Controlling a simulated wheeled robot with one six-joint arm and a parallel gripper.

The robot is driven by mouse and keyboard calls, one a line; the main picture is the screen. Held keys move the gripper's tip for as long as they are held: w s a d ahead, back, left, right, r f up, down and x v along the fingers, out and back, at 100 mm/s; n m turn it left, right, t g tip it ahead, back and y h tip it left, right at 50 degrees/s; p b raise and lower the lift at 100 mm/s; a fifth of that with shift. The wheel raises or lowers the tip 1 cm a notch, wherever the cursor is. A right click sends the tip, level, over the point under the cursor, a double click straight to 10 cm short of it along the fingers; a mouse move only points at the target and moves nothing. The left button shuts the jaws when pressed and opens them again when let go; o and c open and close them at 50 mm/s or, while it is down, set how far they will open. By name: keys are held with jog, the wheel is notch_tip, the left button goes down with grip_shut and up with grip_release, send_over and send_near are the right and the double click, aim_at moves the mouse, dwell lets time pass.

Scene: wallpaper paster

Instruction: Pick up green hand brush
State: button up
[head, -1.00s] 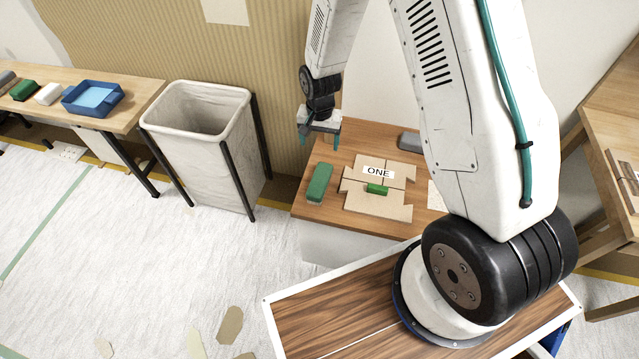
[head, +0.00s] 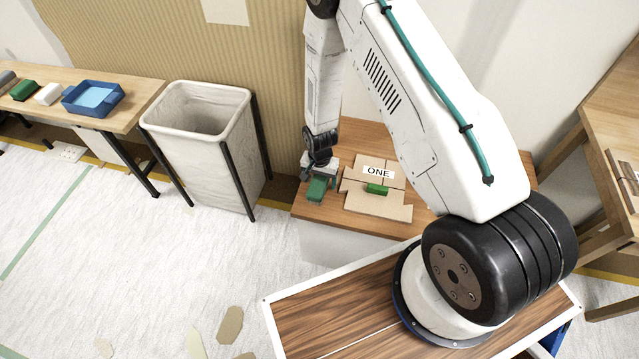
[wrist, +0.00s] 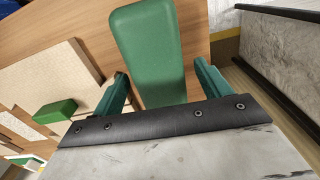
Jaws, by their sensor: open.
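The green hand brush (head: 315,191), a long rounded green block, lies on the left part of the small wooden table. Its far part is hidden by my gripper in the head view. My gripper (head: 320,175) is open and low over the brush. In the wrist view the brush (wrist: 148,40) runs between the two green fingers of my gripper (wrist: 163,88), one on each side.
Cardboard pieces (head: 398,205) with a "ONE" label and a small green block (head: 377,189) lie right of the brush. A lined bin (head: 205,150) stands left of the table. A bench with a blue tray (head: 75,108) is farther left.

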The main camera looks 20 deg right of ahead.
aim_at(321, 180)
jog(key=shift+f, duration=0.1)
jog(key=shift+c, duration=0.3)
jog(key=c, duration=1.1)
jog(key=shift+r, duration=0.55)
jog(key=r, duration=0.2)
jog(key=shift+s+d+r, duration=0.1)
jog(key=shift+s+r, duration=0.25)
jog(key=s+d+r, duration=0.1)
jog(key=s+d, duration=0.2)
jog(key=s, duration=1.2)
jog(key=shift+d+r, duration=0.15)
